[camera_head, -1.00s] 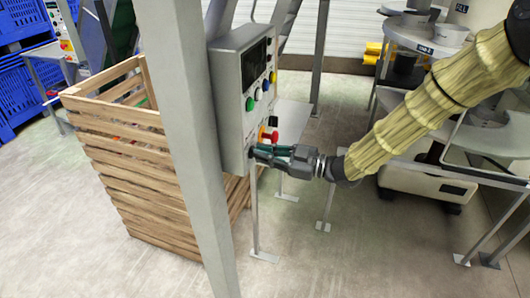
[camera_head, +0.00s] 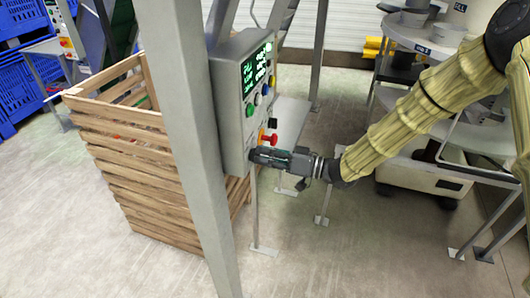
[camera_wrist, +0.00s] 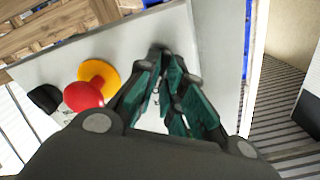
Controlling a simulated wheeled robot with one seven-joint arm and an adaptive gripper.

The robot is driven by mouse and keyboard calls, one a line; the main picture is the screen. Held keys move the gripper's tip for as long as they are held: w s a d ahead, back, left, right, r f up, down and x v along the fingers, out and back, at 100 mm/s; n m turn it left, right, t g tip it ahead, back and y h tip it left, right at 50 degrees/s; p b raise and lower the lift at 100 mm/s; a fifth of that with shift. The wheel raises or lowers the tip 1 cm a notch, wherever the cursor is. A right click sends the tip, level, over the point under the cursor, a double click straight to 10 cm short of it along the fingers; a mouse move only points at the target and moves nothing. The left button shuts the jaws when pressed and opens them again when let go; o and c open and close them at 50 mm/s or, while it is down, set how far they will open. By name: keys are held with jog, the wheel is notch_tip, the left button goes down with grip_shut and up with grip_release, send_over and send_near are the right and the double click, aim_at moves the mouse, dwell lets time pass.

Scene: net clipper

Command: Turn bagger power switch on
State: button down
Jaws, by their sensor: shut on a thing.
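The grey bagger control box (camera_head: 228,110) hangs beside a grey post, and its screen (camera_head: 256,70) is lit with green and white text. My gripper (camera_head: 256,155) is at the lower part of the panel, below the red button. In the wrist view my gripper (camera_wrist: 170,68) has its green-padded fingers nearly together against the pale panel face (camera_wrist: 205,25). They are shut on the power switch, which is mostly hidden between them, so its angle cannot be told.
A red mushroom button (camera_wrist: 82,96) on a yellow base (camera_wrist: 99,75) sits close left of my fingers, with a black knob (camera_wrist: 44,99) beyond. A slatted wooden crate (camera_head: 150,170) stands behind the post. Round grey shelves (camera_head: 425,45) stand at right.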

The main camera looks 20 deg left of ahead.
jog(key=shift+w+m+p, duration=0.1)
jog(key=shift+m+p, duration=0.35)
jog(key=shift+m, duration=0.65)
jog(key=c, duration=1.5)
grip_release()
jog(key=shift+c, duration=0.2)
jog(key=d, duration=1.2)
jog(key=shift+s, duration=0.2)
jog(key=shift+f, duration=0.1)
